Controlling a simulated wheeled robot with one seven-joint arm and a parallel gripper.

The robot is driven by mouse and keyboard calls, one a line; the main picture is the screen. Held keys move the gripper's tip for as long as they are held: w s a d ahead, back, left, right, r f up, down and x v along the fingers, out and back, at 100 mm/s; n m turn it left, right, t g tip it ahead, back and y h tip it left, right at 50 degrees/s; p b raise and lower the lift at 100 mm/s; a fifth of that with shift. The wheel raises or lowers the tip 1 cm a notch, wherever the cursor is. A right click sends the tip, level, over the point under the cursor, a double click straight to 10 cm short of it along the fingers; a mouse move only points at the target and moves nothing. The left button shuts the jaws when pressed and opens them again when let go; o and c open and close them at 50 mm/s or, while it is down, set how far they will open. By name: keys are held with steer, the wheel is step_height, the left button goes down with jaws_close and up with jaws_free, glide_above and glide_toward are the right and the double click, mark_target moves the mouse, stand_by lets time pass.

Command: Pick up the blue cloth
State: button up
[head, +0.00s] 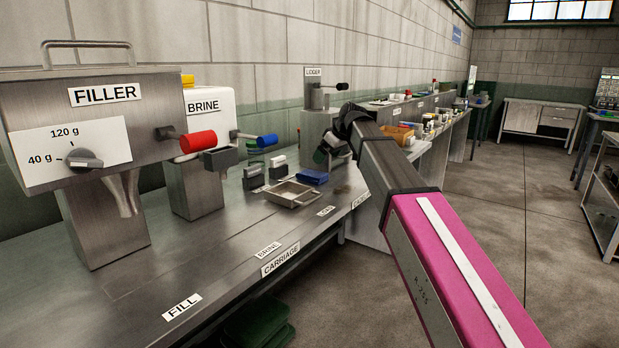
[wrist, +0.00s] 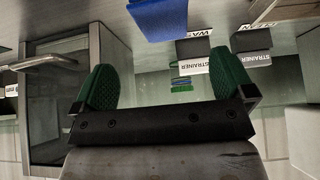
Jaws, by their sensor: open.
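The blue cloth (head: 312,177) lies folded on the metal bench, just right of a shallow metal tray. It also shows in the wrist view (wrist: 158,18) at the top edge, partly cut off, beyond the fingertips. My gripper (head: 328,152) is above the bench near the cloth, partly hidden by my own arm in the head view. In the wrist view its two green fingers (wrist: 165,80) are spread wide apart with nothing between them. The cloth is apart from the fingers.
The metal tray (head: 293,193) sits beside the cloth. Labelled strainer blocks (head: 253,177) stand behind it. The FILLER machine (head: 95,150) and BRINE machine (head: 197,150) stand at left. A LIDDER machine (head: 318,115) stands behind my gripper. The front of the bench (head: 215,265) is clear.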

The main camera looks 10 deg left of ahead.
mark_target(313, 173)
steer(key=x, duration=0.4)
steer(key=shift+a+f, duration=0.1)
steer(key=shift+f, duration=0.1)
steer(key=shift+x, duration=2.6)
steer(key=shift+s+a+r, duration=0.1)
steer(key=shift+a+r, duration=0.05)
steer(key=shift+a, duration=0.05)
steer(key=c, duration=1)
steer(key=shift+r, duration=0.1)
steer(key=shift+c, duration=0.2)
steer(key=shift+r, duration=0.6)
step_height(313, 173, up, 3)
steer(key=shift+f, duration=0.15)
steer(key=s+a+r, duration=0.6)
steer(key=s+r, duration=0.1)
steer(key=s, duration=0.3)
steer(key=shift+a, duration=0.1)
